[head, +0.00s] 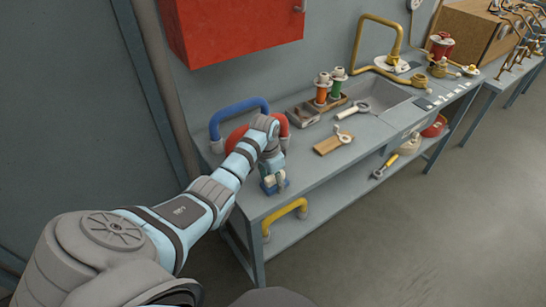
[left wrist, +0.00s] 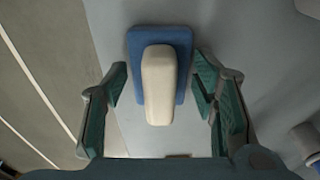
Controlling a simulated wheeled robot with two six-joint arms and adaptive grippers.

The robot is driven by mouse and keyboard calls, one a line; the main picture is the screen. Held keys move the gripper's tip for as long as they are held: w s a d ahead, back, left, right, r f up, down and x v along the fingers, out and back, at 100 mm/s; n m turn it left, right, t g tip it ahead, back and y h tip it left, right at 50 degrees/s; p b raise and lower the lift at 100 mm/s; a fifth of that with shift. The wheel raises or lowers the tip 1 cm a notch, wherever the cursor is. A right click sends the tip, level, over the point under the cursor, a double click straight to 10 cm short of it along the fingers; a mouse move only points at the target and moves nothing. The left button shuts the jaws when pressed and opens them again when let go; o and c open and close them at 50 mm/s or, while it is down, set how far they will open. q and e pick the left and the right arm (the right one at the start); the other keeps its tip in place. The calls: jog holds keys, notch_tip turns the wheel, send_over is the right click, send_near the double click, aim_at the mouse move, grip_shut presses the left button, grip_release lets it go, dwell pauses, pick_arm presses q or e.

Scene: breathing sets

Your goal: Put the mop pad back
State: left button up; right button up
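What looks like the mop pad is a blue pad (left wrist: 160,34) with a long cream grip or block (left wrist: 158,85) on top. In the head view, the blue pad (head: 281,187) is at the near left end of the grey bench, below my left gripper (head: 272,165). In the left wrist view, my left gripper (left wrist: 160,88) has its green-lined fingers apart, one on each side of the cream part. Gaps show on both sides, so it is not clamped. My right gripper is not in view.
A blue curved pipe (head: 238,112) and a red one (head: 236,138) stand behind my left gripper. A wooden board (head: 328,146) lies right of it, before a sink (head: 375,100). A yellow handle (head: 285,216) sits below the bench top. A red cabinet (head: 240,25) hangs above.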

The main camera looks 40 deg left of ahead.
aim_at(269, 178)
pick_arm(q)
jog(key=shift+o, duration=0.5)
jog(key=shift+r, duration=0.4)
notch_tip(269, 178, up, 12)
jog(key=s+p, duration=0.1)
jog(key=p, duration=0.1)
jog(key=shift+s+a+f, duration=0.2)
jog(key=shift+f, duration=0.05)
